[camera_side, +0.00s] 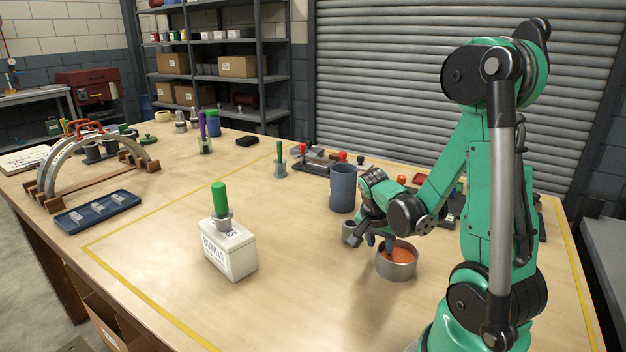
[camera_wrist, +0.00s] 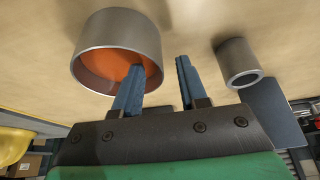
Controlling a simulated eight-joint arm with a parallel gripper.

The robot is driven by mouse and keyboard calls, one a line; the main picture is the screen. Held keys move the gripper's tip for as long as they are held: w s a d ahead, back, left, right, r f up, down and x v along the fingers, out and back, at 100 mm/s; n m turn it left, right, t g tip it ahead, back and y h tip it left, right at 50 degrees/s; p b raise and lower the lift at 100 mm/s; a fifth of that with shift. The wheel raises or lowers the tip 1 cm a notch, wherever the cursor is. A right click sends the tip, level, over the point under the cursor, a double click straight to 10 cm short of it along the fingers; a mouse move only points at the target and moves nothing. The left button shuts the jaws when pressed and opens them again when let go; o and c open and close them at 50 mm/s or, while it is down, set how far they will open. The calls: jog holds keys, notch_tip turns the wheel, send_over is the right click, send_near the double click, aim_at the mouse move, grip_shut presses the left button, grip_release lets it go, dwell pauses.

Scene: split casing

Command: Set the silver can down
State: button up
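The silver can (camera_side: 397,268) is a wide, short, open cylinder with an orange inside. It appears to stand upright on the wooden table, just below my gripper (camera_side: 379,243). In the wrist view the can (camera_wrist: 112,28) is at the upper left. My gripper (camera_wrist: 162,75) points down at the can's rim with its two blue fingers apart. One finger overlaps the can's orange opening and the other is outside the wall. A gap shows between the fingers and the wall, so the gripper looks open. The fingertips' exact depth is hard to tell.
A small grey cylinder (camera_side: 351,234) stands close to my gripper, with a blue-grey cup (camera_side: 343,188) behind it. A white box (camera_side: 229,250) holding a green-handled tool is further left. A blue tray (camera_side: 98,211) lies far left. The front middle of the table (camera_side: 310,305) is clear.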

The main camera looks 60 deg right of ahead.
jog(key=v, duration=1.2)
jog(key=w+a+n+t+y, duration=0.2)
jog(key=w+a+n+t, duration=0.1)
jog(key=a+n, duration=0.5)
jog(key=w+a+n+t+y, duration=0.2)
jog(key=w+a+n+t, duration=0.2)
jog(key=a+n, duration=0.4)
jog(key=shift+a+f+n+t+y, duration=0.2)
jog(key=shift+n+t+y, duration=0.1)
jog(key=shift+n, duration=0.9)
jog(key=shift+w, duration=0.15)
